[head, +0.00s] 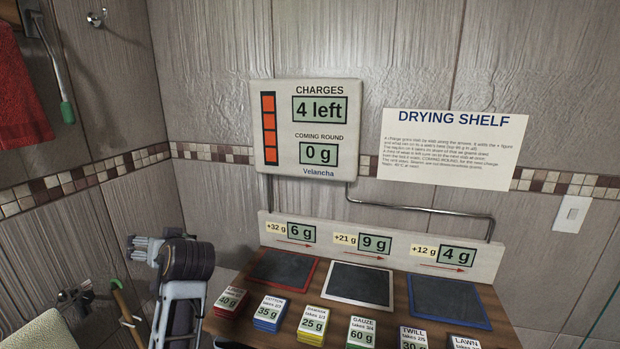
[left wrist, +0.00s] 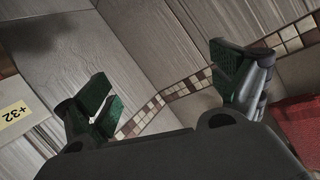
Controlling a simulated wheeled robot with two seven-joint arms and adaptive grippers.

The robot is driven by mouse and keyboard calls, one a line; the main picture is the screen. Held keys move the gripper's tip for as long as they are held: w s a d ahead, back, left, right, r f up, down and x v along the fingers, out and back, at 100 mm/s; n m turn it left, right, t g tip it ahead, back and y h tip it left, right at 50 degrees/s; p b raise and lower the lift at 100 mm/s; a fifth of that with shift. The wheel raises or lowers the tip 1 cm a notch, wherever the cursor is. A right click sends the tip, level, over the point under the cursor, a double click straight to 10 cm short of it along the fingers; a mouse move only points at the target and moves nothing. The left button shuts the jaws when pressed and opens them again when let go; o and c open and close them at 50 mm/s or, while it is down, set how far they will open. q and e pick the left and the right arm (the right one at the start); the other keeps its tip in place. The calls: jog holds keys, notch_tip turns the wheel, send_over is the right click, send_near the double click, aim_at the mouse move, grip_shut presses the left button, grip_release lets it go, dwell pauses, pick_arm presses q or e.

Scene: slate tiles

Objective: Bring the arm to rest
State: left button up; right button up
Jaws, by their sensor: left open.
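My left arm (head: 185,275) rises from the bottom left in the head view, left of the wooden shelf and apart from it. In the left wrist view my left gripper (left wrist: 160,78) is open, with its two green-padded fingers wide apart. Nothing is between the fingers; behind them are wall tiles and a mosaic strip. My right gripper is not in view.
The wooden shelf (head: 400,327) holds bare red-, white- and blue-edged slates and several label stacks at its front. A charges panel (head: 306,128) reads "4 left", coming round "0 g". A red towel (head: 20,110) hangs at left, and a wooden-handled stick (head: 128,318) stands below.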

pick_arm(q)
jog(key=s+d+f+m+g+h, duration=0.1)
jog(key=s+d+f+h, duration=0.15)
jog(key=f, duration=0.45)
jog(key=s+d+f+m+h, duration=0.1)
jog(key=s+d+f+m, duration=0.1)
jog(key=s+f, duration=0.35)
jog(key=s+d+f+m+g+h, duration=0.1)
jog(key=s+d+f+h, duration=0.1)
jog(key=f, duration=0.6)
jog(key=s+d+f+m+g+h, duration=0.1)
jog(key=s+d+f+g+h, duration=0.1)
jog(key=s+d+f, duration=0.35)
jog(key=s+d+f+m+g+h, duration=0.25)
jog(key=s+f, duration=0.35)
jog(key=s, duration=0.5)
jog(key=s+f+g, duration=0.1)
jog(key=s+f, duration=0.2)
jog(key=f, duration=3.1)
jog(key=s+a+f, duration=0.2)
jog(key=s+f, duration=0.7)
jog(key=s, duration=0.2)
jog(key=s+a+f+g, duration=0.1)
jog(key=s+a+f, duration=0.1)
jog(key=s+f, duration=0.8)
jog(key=shift+s+a, duration=0.3)
jog(key=shift+s, duration=0.35)
jog(key=shift+s+f, duration=0.1)
